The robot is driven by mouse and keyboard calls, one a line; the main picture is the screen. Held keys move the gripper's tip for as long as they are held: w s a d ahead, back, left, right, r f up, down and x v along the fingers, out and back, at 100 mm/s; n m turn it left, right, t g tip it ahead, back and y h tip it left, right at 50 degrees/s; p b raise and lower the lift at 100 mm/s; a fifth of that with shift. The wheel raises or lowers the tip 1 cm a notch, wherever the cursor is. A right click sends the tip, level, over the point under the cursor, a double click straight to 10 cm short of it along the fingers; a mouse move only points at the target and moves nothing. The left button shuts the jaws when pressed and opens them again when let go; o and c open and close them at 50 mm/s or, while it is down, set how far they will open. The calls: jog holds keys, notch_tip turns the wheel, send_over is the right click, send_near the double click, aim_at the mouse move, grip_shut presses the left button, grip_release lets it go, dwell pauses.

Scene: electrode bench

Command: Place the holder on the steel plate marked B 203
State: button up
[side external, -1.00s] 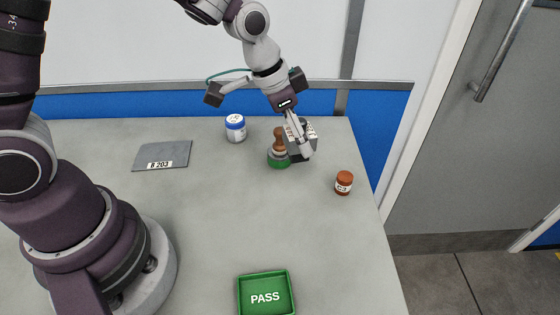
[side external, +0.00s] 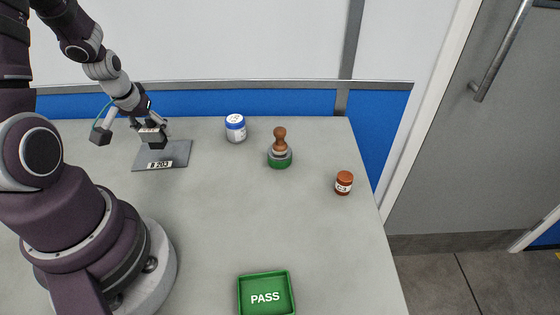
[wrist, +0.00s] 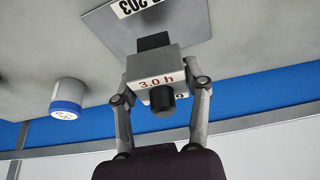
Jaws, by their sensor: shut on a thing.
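The holder (wrist: 155,66) is a grey block with a "3.0 h" label and a dark round knob, seen close in the wrist view. My gripper (wrist: 160,92) is shut on it, one finger on each side. In the side view my gripper (side external: 152,130) has the holder (side external: 157,142) at the steel plate (side external: 176,157). The plate is a flat grey sheet with a white "B 203" label, and it also shows in the wrist view (wrist: 192,35). The holder is over the plate's back left part. I cannot tell whether it touches the plate.
A white jar with a blue lid (side external: 235,129) stands right of the plate. A wooden-handled stamp on a green base (side external: 280,150) and a small red-brown jar (side external: 344,183) stand further right. A green "PASS" tray (side external: 265,295) is at the front. The middle of the table is clear.

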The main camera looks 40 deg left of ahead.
jog(key=shift+f, duration=1.15)
jog(key=shift+f, duration=0.15)
jog(key=o, duration=1.2)
jog(key=shift+o, duration=0.2)
jog(key=v, duration=1.2)
jog(key=w+d+r+m+t+h, duration=0.1)
jog(key=d+r+m, duration=0.2)
jog(key=d, duration=0.5)
jog(key=w+d+r+m+t+h, duration=0.1)
jog(key=d+r+m, duration=0.3)
jog(key=d, duration=0.5)
jog(key=shift+d+r+m+h, duration=0.25)
jog(key=shift+m+h, duration=0.35)
jog(key=shift+m, duration=0.4)
